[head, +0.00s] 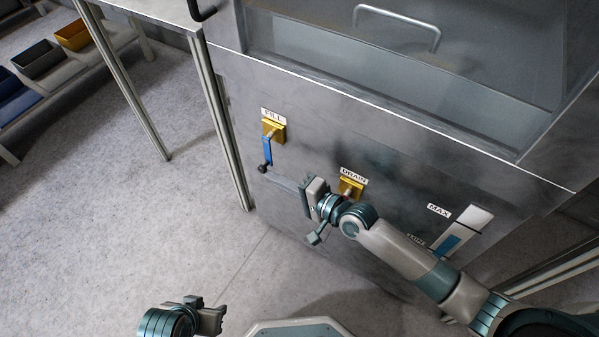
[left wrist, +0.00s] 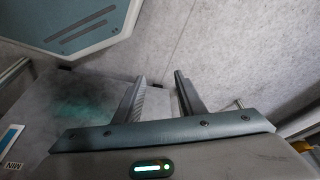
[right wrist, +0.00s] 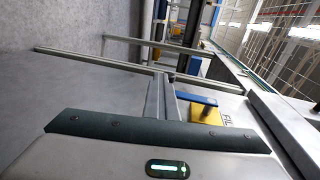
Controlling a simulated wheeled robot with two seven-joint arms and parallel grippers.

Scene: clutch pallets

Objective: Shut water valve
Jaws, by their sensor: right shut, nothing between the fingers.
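The FILL valve has a yellow body (head: 274,130) and a blue lever (head: 267,150) that hangs down to a dark tip. In the right wrist view the blue lever (right wrist: 197,99) lies just right of the fingers, with the yellow body (right wrist: 207,115) behind it. My right gripper (head: 271,178) is shut and empty, its fingertips just below the lever's tip; I cannot tell whether they touch it. The DRAIN valve's yellow body (head: 350,188) shows behind my right wrist, which hides its lever. My left gripper (head: 218,318) is open and empty, low and away from the valves.
The valves sit on the metal tank's front (head: 390,190), with a level gauge (head: 464,232) at right. A lid with a handle (head: 398,22) is above. A table leg (head: 222,125) stands left of the tank. Bins (head: 73,34) are far left; the floor (head: 160,230) between is clear.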

